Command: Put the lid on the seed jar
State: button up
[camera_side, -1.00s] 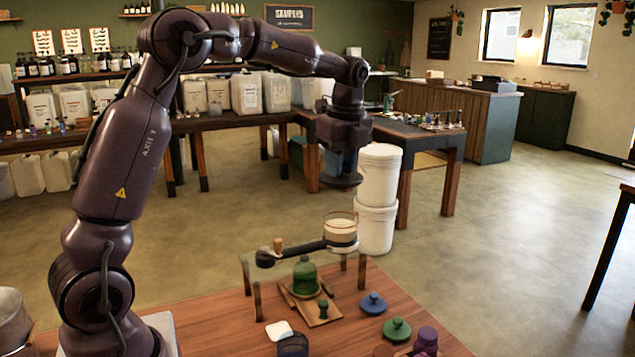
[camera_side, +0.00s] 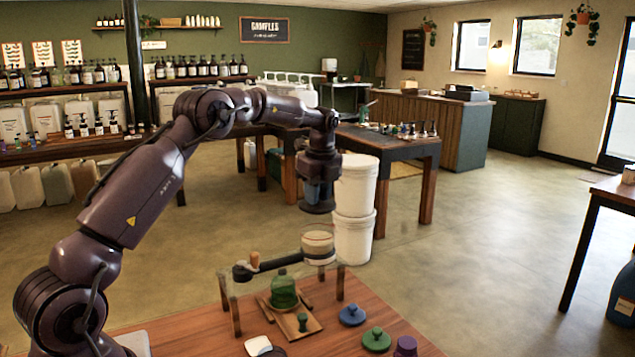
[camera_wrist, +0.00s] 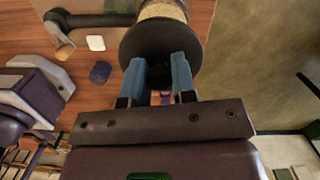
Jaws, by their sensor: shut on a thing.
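The seed jar (camera_side: 318,246) is a clear glass jar with pale contents, held in a dark arm of a small stand on the table. In the wrist view its speckled contents (camera_wrist: 163,9) show past the lid. My gripper (camera_side: 318,193) is directly above the jar, with a small gap between. Its blue fingers (camera_wrist: 158,75) are shut on the knob of a dark round lid (camera_wrist: 160,40). The lid also shows in the side view (camera_side: 318,208), roughly level, as a flat disc under the fingers. The knob is mostly hidden.
A green bottle (camera_side: 284,291) stands under the stand's dark arm (camera_side: 275,266), which has a wooden peg (camera_side: 254,261). Blue (camera_side: 352,315), green (camera_side: 376,339) and purple (camera_side: 405,347) lidded things are at front right. White buckets (camera_side: 352,240) stand on the floor behind.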

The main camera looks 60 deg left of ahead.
aim_at(318, 209)
jog(key=shift+f, duration=2)
jog(key=shift+f, duration=0.7)
dwell(0.8)
jog(key=o, duration=1)
jog(key=shift+r, duration=3.05)
